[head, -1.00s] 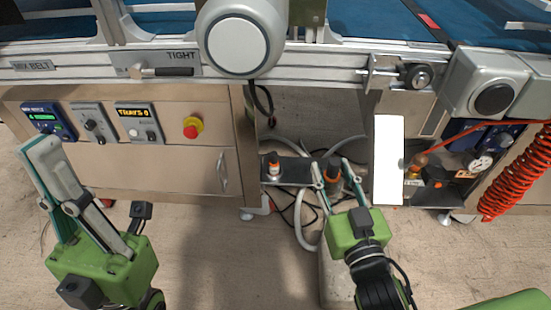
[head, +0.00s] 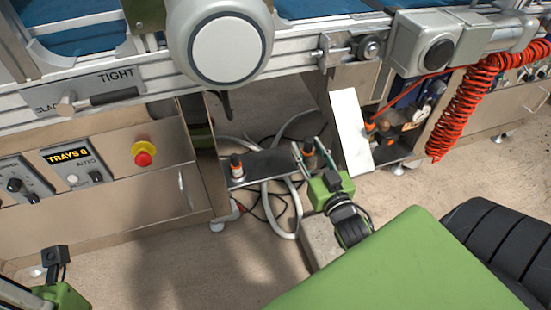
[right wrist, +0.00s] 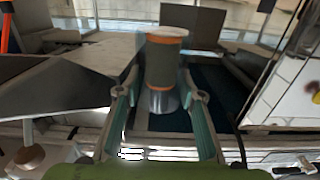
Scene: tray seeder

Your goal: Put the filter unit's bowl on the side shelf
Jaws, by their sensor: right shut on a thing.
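My right gripper (head: 312,160) is shut on the bowl (head: 309,149), a dark cylinder with orange bands, at the right end of the dark side shelf (head: 266,164). In the right wrist view the bowl (right wrist: 162,75) stands roughly upright between the teal finger pads (right wrist: 163,112); it looks grey there, with an orange band near its top and another near its base. I cannot tell whether its bottom touches the shelf. My left gripper's green body (head: 62,294) shows at the lower left edge, with its fingertips cut off by the frame.
A similar orange-banded item (head: 237,167) stands on the shelf's left part. A white panel (head: 352,132) stands close right of my right gripper. Hoses (head: 285,208) loop below the shelf. A coiled red hose (head: 455,110) hangs at right. A cabinet (head: 120,200) lies left.

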